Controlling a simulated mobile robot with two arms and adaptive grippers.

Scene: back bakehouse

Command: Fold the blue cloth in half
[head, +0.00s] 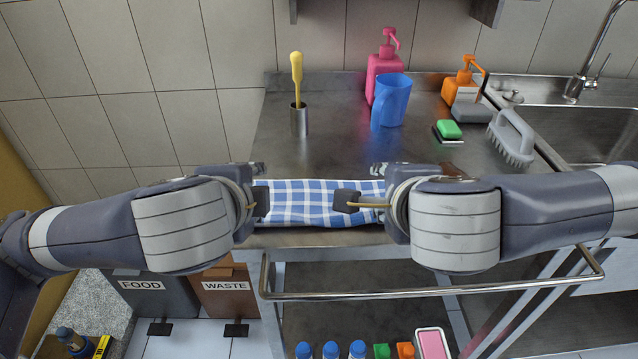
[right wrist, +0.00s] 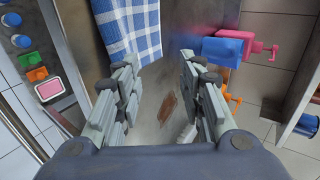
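The blue and white checked cloth (head: 310,203) lies on the steel table near its front edge, its front rim slightly wavy. My arms hide its left and right ends in the head view. My left gripper (head: 260,185) is at the cloth's left end, its fingers apart. My right gripper (head: 363,185) is over the cloth's right part, its fingers apart. In the right wrist view the right gripper (right wrist: 158,60) is wide open with nothing between its fingers, and the cloth (right wrist: 135,22) shows beyond the fingertips. Whether the fingers touch the cloth cannot be told.
Behind the cloth stand a yellow-handled brush in a steel holder (head: 299,118), a blue jug (head: 391,100), a pink pump bottle (head: 383,72) and an orange bottle (head: 462,82). A green sponge (head: 449,129) and grey scrubbing brush (head: 513,137) lie right.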

